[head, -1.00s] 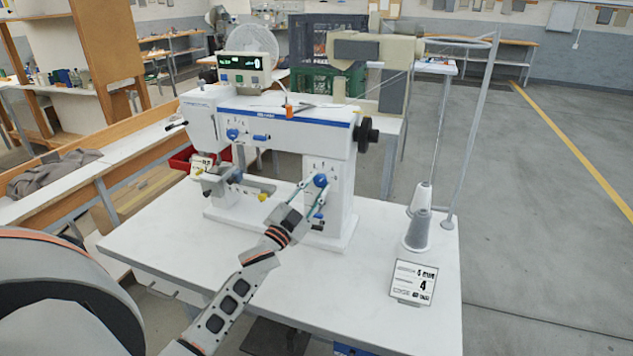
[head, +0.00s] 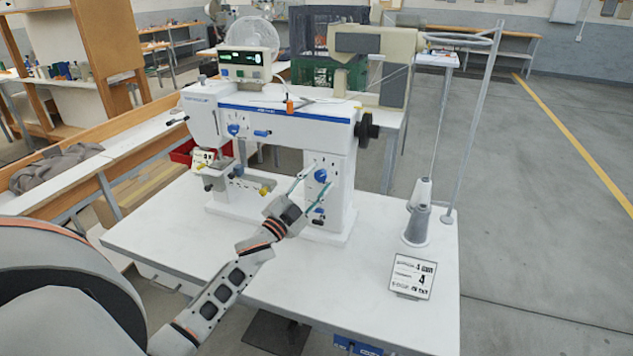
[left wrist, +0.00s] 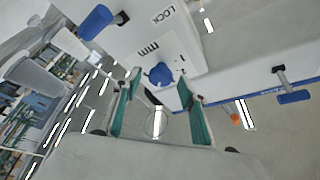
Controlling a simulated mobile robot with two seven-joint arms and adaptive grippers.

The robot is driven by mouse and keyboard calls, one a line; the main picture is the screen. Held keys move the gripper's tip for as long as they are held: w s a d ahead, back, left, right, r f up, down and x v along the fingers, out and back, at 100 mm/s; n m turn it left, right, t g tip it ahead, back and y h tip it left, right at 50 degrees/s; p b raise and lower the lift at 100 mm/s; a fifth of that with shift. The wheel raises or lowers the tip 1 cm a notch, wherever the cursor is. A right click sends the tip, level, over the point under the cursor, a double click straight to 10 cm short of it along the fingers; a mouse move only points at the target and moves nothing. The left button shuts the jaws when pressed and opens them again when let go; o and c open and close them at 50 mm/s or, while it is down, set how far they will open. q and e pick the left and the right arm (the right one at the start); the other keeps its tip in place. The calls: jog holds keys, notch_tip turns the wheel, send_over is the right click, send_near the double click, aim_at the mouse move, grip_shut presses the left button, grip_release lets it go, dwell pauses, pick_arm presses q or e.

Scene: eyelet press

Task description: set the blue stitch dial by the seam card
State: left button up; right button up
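The blue stitch dial (head: 321,175) is a round knob on the front of the white sewing machine's right column. In the left wrist view the blue dial (left wrist: 160,75) sits beside printed "mm", just beyond the fingertips. My left gripper (head: 312,184) is at this column, its fingers spread on either side of the dial. In the left wrist view the left gripper (left wrist: 160,97) is open, with a clear gap between its green-padded fingers. The seam card (head: 412,276) stands at the table's right front and shows a large 4. My right gripper is not in view.
Blue levers (head: 262,133) and another blue knob (head: 234,130) are on the machine's upper arm. A black handwheel (head: 367,130) is at its right end. A thread cone (head: 417,226) and thread stand are to the right. The table's front (head: 330,290) is clear.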

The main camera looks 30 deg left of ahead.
pick_arm(q)
jog(key=v, duration=1.2)
jog(key=shift+d, duration=0.1)
dwell(0.4)
